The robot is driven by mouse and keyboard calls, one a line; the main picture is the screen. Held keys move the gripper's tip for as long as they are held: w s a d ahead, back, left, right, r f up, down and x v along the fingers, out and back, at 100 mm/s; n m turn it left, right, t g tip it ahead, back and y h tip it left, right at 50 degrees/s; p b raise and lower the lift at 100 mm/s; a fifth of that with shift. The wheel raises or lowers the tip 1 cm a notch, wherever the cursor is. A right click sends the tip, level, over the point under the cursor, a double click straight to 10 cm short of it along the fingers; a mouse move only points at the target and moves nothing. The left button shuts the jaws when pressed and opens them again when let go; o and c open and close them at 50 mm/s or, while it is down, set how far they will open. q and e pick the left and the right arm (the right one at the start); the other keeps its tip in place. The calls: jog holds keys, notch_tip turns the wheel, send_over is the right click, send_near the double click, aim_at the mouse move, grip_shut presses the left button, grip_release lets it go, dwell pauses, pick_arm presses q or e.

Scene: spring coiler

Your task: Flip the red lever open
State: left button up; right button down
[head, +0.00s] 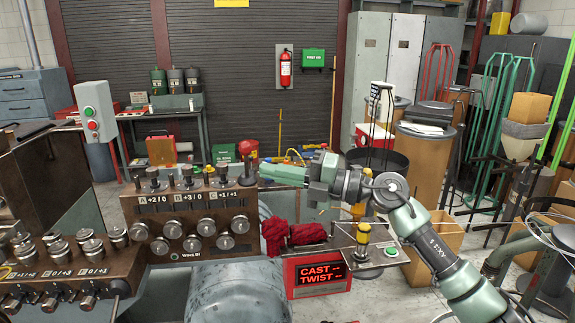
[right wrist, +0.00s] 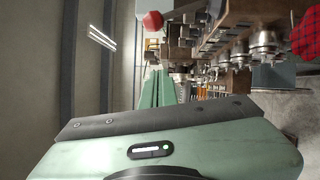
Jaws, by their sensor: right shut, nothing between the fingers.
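The red lever shows as a red ball knob (head: 248,148) on a dark stem, standing upright at the right end of the brown machine (head: 190,207) in the head view. In the right wrist view its red knob (right wrist: 153,20) is near the top, beyond the fingers. My right gripper (head: 262,172) reaches in from the right with its green fingers shut and empty. Their tips are just right of the stem, below the knob; I cannot tell whether they touch it. The shut fingers (right wrist: 158,88) also show in the right wrist view. My left gripper is not in view.
Several metal knobs (head: 206,227) line the machine's front. A red cloth (head: 290,236) lies below my right gripper, above a lit red display (head: 320,274). A yellow-topped post (head: 363,232) stands near my right arm. A control box (head: 95,112) stands at left.

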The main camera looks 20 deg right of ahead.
aim_at(246, 160)
jog(key=w+a+r+p, duration=0.1)
jog(key=w+p, duration=0.1)
jog(key=w, duration=0.4)
jog(key=shift+w+a+p, duration=0.3)
jog(key=shift+a+p, duration=0.05)
jog(key=shift+a, duration=0.05)
